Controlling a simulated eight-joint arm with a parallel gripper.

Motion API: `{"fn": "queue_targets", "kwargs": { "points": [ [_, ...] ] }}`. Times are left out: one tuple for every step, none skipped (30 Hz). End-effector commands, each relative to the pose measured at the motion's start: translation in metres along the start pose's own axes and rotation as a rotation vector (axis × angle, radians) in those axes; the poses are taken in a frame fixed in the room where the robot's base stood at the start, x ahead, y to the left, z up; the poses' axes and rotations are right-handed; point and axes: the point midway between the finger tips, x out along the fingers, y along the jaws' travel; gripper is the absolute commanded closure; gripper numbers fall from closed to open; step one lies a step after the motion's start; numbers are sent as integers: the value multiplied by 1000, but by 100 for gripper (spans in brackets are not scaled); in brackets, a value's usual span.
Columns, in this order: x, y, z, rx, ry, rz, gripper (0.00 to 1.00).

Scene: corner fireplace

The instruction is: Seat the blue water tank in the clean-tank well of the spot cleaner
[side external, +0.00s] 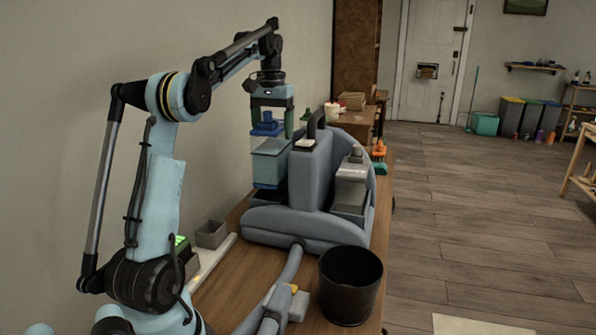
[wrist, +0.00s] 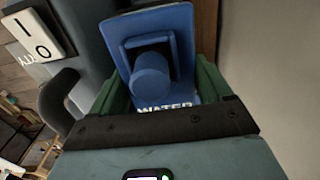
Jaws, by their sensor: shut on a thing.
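The blue water tank (side external: 270,165) hangs upright below my gripper (side external: 270,126), at the left side of the spot cleaner (side external: 312,182). My gripper is shut on the tank's blue top. In the wrist view the tank's blue cap (wrist: 152,78), with a round knob and the word WATER, sits between the green fingers of my gripper (wrist: 160,92). The tank's lower end is close above the left part of the cleaner's base. The clean-tank well is hidden, and I cannot tell if the tank touches it. A second, grey-clear tank (side external: 351,185) stands on the cleaner's right side.
The cleaner stands on a wooden bench (side external: 240,289) close to the wall. A black bucket (side external: 350,285) and the hose (side external: 285,280) are in front of it. A small grey box (side external: 211,234) lies to the left.

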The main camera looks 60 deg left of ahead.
Motion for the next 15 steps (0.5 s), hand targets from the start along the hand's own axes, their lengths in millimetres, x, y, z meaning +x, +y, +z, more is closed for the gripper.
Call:
{"fn": "queue_targets", "kwargs": {
  "points": [
    [2,-1,-2,2,-1,0,100],
    [4,-1,-3,3,-1,0,100],
    [7,-1,-4,4,-1,0,100],
    [10,-1,-4,4,-1,0,100],
    [14,-1,-4,5,-1,0,100],
    [19,-1,-4,5,-1,0,100],
    [23,-1,-4,5,-1,0,100],
    [27,-1,-4,5,-1,0,100],
    [32,-1,-3,4,-1,0,100],
    [35,-1,-4,4,-1,0,100],
    [38,-1,-4,4,-1,0,100],
    [42,-1,-4,4,-1,0,100],
    [43,-1,-4,4,-1,0,100],
    [45,-1,-4,4,-1,0,100],
    [47,-1,-4,4,-1,0,100]
  ]
}}
